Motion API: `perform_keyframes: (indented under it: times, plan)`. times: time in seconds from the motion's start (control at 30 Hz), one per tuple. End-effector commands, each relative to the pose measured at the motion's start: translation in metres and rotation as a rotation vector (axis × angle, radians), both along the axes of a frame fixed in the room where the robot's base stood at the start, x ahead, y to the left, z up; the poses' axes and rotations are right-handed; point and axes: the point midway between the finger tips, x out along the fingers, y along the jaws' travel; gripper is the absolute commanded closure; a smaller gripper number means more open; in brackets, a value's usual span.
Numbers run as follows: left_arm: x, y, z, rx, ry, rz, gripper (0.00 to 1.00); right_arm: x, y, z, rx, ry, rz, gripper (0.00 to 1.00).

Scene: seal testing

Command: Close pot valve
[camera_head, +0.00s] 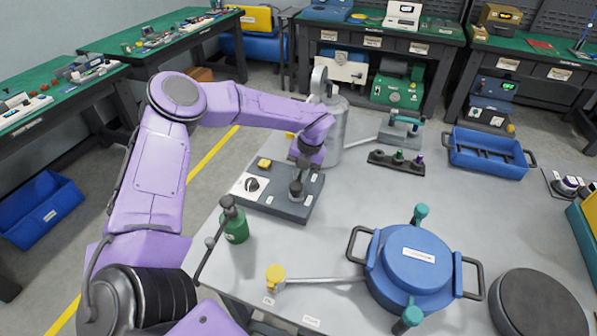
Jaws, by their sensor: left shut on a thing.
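The blue pot (415,262) with teal clamps sits on the grey table at the right front. A metal pipe (325,280) runs left from it to a yellow knob (276,276). A dark grey control box (272,204) stands left of the middle, with a white dial panel (250,186) and a yellow button (264,163). My left gripper (300,171) points down over the right part of this box. It is shut on a dark knob (296,190) there; its fingertips are small and partly hidden. My right gripper is out of view.
A metal cylinder (333,133) stands behind my left gripper. A blue tray (487,153), a dark rack (396,163) and a dark round disc (540,303) are on the table (345,215). The table's middle is clear.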

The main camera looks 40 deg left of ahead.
Motion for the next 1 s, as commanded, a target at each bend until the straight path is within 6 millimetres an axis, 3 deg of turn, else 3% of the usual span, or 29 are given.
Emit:
perform_keyframes:
  times: [0.33, 0.87, 0.9, 0.93, 1.0]
  plan:
    - [0.0024, -0.0043, 0.0013, 0.001, -0.005, -0.124, 1.0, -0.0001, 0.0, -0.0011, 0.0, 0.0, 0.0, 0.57]
    - [0.0029, -0.005, 0.0014, 0.002, -0.006, -0.148, 1.0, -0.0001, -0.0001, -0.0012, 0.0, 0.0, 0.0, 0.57]
    - [0.0028, -0.0051, 0.0014, 0.001, -0.005, -0.147, 0.72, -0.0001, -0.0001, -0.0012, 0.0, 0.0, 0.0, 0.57]
    - [0.0027, -0.0051, 0.0013, 0.001, -0.005, -0.147, 0.63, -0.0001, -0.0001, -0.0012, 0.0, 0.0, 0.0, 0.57]
    - [0.0024, -0.0051, 0.0011, 0.001, -0.005, -0.146, 0.6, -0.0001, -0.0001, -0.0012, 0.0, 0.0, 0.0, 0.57]
